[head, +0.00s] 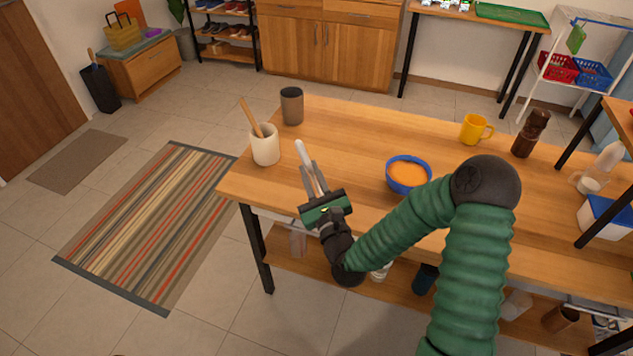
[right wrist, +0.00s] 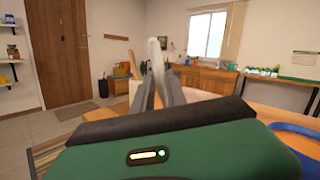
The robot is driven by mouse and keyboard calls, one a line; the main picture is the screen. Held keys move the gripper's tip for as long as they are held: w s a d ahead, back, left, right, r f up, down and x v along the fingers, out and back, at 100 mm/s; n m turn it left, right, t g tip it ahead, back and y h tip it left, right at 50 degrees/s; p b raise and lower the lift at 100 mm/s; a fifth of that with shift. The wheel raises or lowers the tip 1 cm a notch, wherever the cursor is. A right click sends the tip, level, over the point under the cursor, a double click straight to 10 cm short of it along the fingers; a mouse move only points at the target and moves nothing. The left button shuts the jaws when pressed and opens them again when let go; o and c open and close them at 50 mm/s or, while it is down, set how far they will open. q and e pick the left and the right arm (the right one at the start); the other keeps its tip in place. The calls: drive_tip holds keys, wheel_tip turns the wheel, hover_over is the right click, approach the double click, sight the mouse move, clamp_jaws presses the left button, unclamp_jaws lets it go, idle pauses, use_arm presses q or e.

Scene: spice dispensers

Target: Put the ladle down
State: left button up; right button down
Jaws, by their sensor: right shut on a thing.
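The ladle shows as a pale, whitish piece (head: 301,150) sticking out past the fingers of my right gripper (head: 311,175). My right gripper is shut on it, over the left part of the wooden table (head: 350,133). In the right wrist view the pale ladle (right wrist: 156,55) rises between the two grey fingers (right wrist: 160,85). The rest of the ladle is hidden by the fingers, and I cannot tell whether it touches the table. My left gripper is not in view.
A white crock (head: 265,152) with a wooden utensil stands just left of the gripper, with a dark cup (head: 291,108) behind. A yellow mug (head: 473,130) and a brown mill (head: 529,136) stand farther right. The table between cup and bowl is clear.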

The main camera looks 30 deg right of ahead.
drive_tip(key=w+d+f, duration=0.1)
drive_tip(key=f, duration=0.1)
drive_tip(key=w+d+f+b, duration=0.1)
drive_tip(key=w+d, duration=0.1)
drive_tip(key=shift+w+f, duration=0.15)
drive_tip(key=shift+f, duration=0.2)
drive_tip(key=shift+b, duration=0.3)
drive_tip(key=shift+f, duration=0.15)
drive_tip(key=c, duration=1.3)
unclamp_jaws()
drive_tip(key=shift+c, duration=0.2)
